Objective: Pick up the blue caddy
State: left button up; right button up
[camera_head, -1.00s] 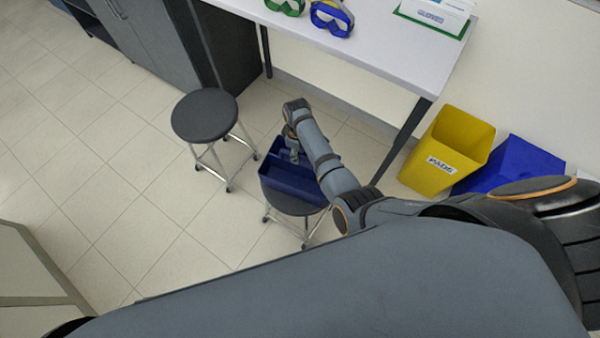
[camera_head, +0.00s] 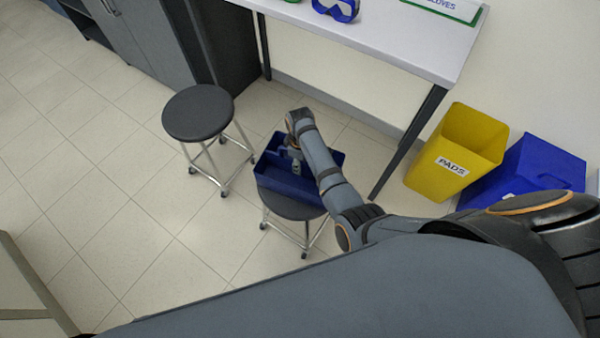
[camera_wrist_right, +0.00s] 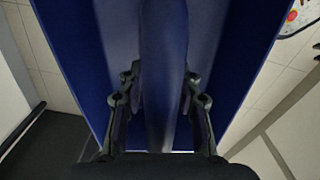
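The blue caddy (camera_head: 287,185) is an open tray with a central handle, over the near round stool (camera_head: 291,208) in the head view. Whether it rests on the seat or hangs slightly above it I cannot tell. My right gripper (camera_head: 296,166) reaches down into its middle from above. In the right wrist view the caddy's handle (camera_wrist_right: 164,60) runs between the two fingers of my right gripper (camera_wrist_right: 161,88), which press close on both its sides. The handle's lower part is hidden by the gripper. My left gripper is out of view.
Another round stool (camera_head: 198,113) stands to the left. A white table (camera_head: 400,42) with blue goggles (camera_head: 337,9) is behind. A yellow bin (camera_head: 452,160) and a blue bin (camera_head: 535,170) stand at the right. The floor at left is clear.

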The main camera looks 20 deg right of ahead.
jog(key=shift+r, duration=0.1)
jog(key=shift+c, duration=0.4)
grip_shut()
jog(key=shift+r+p, duration=0.4)
jog(key=shift+p, duration=0.05)
notch_tip(320, 180, up, 4)
jog(key=p, duration=0.4)
jog(key=shift+s+p, duration=0.1)
jog(key=shift+p, duration=0.3)
jog(key=s+r+p, duration=0.8)
jog(key=s+p, duration=0.5)
jog(key=p, duration=0.8)
jog(key=shift+s+d, duration=0.25)
jog(key=shift+s, duration=0.1)
